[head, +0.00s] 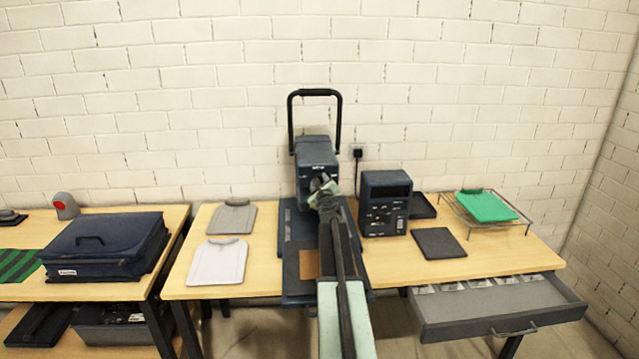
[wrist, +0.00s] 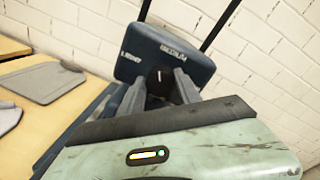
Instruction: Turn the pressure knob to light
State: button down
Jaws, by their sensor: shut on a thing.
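The heat press (head: 316,155) stands at the middle of the table, its dark blue head facing me and its black handle raised behind. The black pressure knob (wrist: 159,77) is on the front of the head, with a white pointer mark; small white lettering sits around it, too small to read for certain. My gripper (wrist: 161,88) has one finger on each side of the knob and is shut on it. In the head view my gripper (head: 322,184) reaches the front of the press head and hides most of the knob.
A dark control box (head: 385,204) stands right of the press. Grey (head: 232,217) and white (head: 217,263) garments lie left. A wire rack (head: 465,211) with a green garment is far right. An open drawer (head: 500,314) juts out at front right.

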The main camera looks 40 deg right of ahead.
jog(key=shift+w+a+n, duration=0.1)
jog(key=shift+w+n, duration=0.05)
jog(key=shift+n, duration=3.95)
jog(key=c, duration=0.8)
grip_release()
jog(key=shift+c, duration=0.2)
jog(key=shift+f, duration=0.1)
jog(key=v, duration=0.7)
jog(key=shift+s+a+p, duration=0.2)
jog(key=shift+a+p, duration=0.2)
